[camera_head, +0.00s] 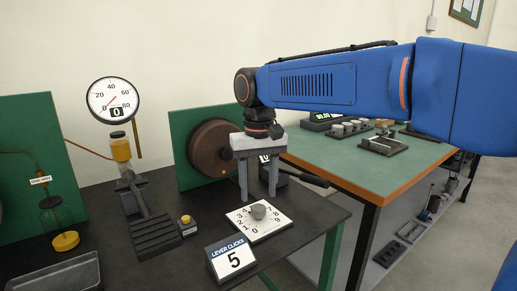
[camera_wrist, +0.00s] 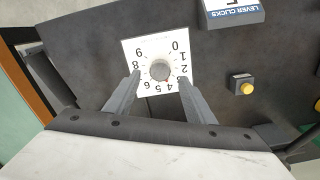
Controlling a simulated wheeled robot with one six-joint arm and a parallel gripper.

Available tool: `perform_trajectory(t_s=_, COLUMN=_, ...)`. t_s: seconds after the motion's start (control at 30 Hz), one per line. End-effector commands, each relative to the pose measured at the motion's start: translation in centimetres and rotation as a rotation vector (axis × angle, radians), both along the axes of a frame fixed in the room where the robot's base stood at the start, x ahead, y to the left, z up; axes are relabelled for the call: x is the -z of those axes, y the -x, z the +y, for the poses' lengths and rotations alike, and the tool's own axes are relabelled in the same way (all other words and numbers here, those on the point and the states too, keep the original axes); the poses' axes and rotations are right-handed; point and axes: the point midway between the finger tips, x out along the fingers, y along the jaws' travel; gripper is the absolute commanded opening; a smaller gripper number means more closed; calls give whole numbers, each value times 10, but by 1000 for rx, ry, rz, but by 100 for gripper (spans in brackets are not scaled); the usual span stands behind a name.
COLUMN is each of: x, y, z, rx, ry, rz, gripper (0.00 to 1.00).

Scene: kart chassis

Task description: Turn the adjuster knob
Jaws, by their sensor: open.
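The adjuster knob, a small grey round knob (camera_head: 258,211), sits on a white square dial plate (camera_head: 250,230) with numbers around it, on the dark table. In the wrist view the knob (camera_wrist: 160,70) lies centred between my fingertips. My gripper (camera_head: 258,196) points down, open and empty. In the head view its fingertips end just above and behind the knob. In the wrist view my gripper's fingers (camera_wrist: 160,78) stand apart on either side of the knob, with gaps. I cannot tell how high the tips are above the plate.
A brown wheel (camera_head: 212,150) on a green panel stands behind, partly behind my gripper. A yellow button (camera_head: 186,220) is left. A green-topped bench (camera_head: 360,165) is right.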

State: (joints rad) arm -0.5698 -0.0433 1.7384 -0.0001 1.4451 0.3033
Motion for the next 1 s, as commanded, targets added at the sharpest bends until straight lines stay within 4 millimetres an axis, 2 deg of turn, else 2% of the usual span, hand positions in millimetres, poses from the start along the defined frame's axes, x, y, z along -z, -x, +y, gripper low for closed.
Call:
perform_trajectory(t_s=0.4, x=-84, y=-1, z=0, rx=0, ry=-1, rz=-2, gripper=49)
perform_trajectory(t_s=0.6, x=-115, y=0, z=0, rx=0, ry=0, rz=-1, gripper=49)
perform_trajectory(t_s=0.8, x=-130, y=0, z=0, rx=0, ry=0, rz=-1, gripper=49)
perform_trajectory(t_s=1.0, x=-132, y=0, z=0, rx=0, ry=0, rz=0, gripper=49)
